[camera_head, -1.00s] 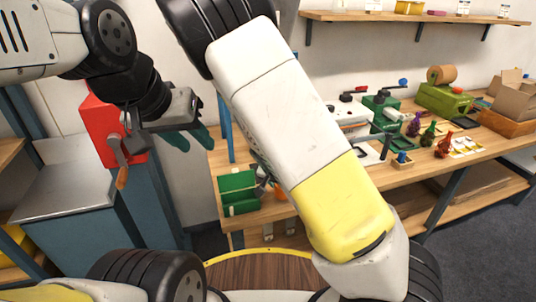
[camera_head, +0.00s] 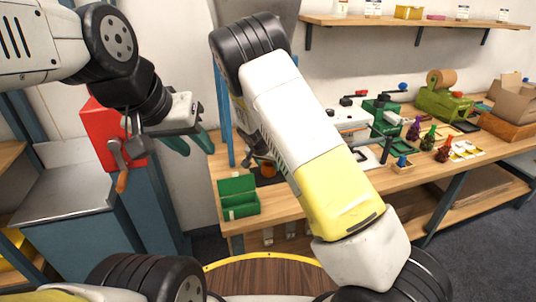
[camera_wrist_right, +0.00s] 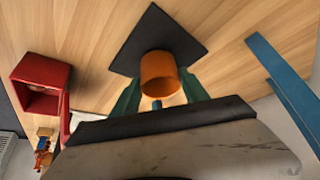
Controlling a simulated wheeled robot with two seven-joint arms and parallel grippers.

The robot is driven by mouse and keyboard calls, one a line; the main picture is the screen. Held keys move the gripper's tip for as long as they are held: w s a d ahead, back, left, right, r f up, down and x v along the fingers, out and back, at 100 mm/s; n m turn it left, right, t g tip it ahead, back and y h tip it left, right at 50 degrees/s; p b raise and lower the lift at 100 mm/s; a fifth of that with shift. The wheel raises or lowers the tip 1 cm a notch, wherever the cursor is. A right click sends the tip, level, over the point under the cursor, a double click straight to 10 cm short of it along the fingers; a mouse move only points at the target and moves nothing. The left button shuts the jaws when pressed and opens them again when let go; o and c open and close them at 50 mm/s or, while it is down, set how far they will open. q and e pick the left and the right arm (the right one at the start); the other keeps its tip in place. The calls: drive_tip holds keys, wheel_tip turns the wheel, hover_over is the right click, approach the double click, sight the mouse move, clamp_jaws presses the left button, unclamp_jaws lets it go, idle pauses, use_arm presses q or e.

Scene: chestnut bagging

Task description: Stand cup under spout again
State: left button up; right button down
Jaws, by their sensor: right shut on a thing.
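An orange cup (camera_wrist_right: 160,66) is between the green fingers of my right gripper (camera_wrist_right: 160,86) in the wrist view, and the gripper is shut on it. The cup is over a dark square mat (camera_wrist_right: 186,42); whether it touches the mat is unclear. In the head view the cup (camera_head: 269,170) shows small beside my right forearm, which hides part of that area. My left gripper (camera_head: 188,143) is open and empty in the air, its green fingers apart. A grey hopper-like body (camera_head: 262,18) shows at the top; I cannot make out its spout.
Blue posts (camera_wrist_right: 285,75) stand right of the mat in the wrist view, and a red box (camera_wrist_right: 36,85) lies left. In the head view a green box (camera_head: 238,197) sits at the near table corner. A red machine with a crank (camera_head: 105,130) stands left. Several tools crowd the table's right.

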drive_tip(key=shift+f, duration=0.15)
drive_tip(key=c, duration=0.6)
unclamp_jaws()
